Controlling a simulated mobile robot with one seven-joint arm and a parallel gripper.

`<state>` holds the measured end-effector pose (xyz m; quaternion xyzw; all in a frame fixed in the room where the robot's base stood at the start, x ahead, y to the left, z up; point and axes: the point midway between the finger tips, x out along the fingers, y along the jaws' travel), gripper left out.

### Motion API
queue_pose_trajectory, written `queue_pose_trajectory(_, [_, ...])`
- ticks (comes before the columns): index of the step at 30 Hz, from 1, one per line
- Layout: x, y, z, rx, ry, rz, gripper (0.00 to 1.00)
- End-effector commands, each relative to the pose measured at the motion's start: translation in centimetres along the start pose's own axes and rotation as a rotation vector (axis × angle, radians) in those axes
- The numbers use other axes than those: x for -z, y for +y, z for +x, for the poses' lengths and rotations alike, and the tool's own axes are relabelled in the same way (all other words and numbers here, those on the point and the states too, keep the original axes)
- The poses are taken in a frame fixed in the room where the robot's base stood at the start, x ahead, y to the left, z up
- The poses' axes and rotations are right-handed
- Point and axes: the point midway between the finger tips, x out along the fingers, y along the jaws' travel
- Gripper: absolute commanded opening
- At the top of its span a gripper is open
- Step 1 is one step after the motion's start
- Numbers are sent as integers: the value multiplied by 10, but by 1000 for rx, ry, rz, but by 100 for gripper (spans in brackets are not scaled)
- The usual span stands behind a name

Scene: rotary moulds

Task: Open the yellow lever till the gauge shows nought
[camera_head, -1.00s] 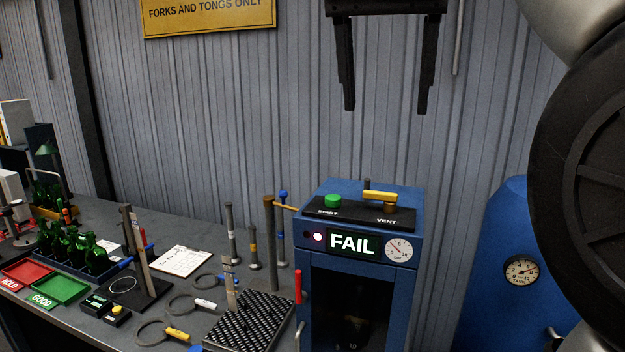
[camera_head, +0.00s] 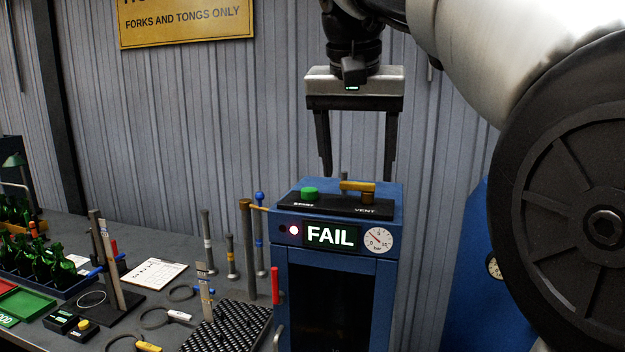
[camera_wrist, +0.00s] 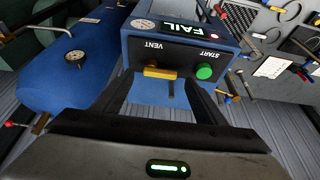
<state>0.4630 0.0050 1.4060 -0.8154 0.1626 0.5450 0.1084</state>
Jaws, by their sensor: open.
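The yellow vent lever (camera_head: 357,186) lies flat on the black top panel of the blue test cabinet (camera_head: 335,264), beside the green start button (camera_head: 309,193). It also shows in the wrist view (camera_wrist: 160,73). The round white gauge (camera_head: 378,240) on the cabinet front has its needle off to the upper left; I cannot read its exact value. My gripper (camera_head: 357,176) is open and empty, pointing down above the cabinet top.
The display reads FAIL (camera_head: 330,236) beside a lit pink lamp. A brown post (camera_head: 247,245) and blue-topped rod stand left of the cabinet. The bench holds green bottles (camera_head: 40,260), gauges and a black grid mat (camera_head: 228,326). A blue tank stands at right.

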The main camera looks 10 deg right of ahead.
Motion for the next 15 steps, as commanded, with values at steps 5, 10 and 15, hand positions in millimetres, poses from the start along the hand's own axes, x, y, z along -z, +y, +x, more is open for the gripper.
queue_pose_trajectory(5, [0,0,17,0,0,0,66])
queue_pose_trajectory(10, [0,0,20,1,0,0,66])
queue_pose_trajectory(15, [0,0,20,1,0,-1,66])
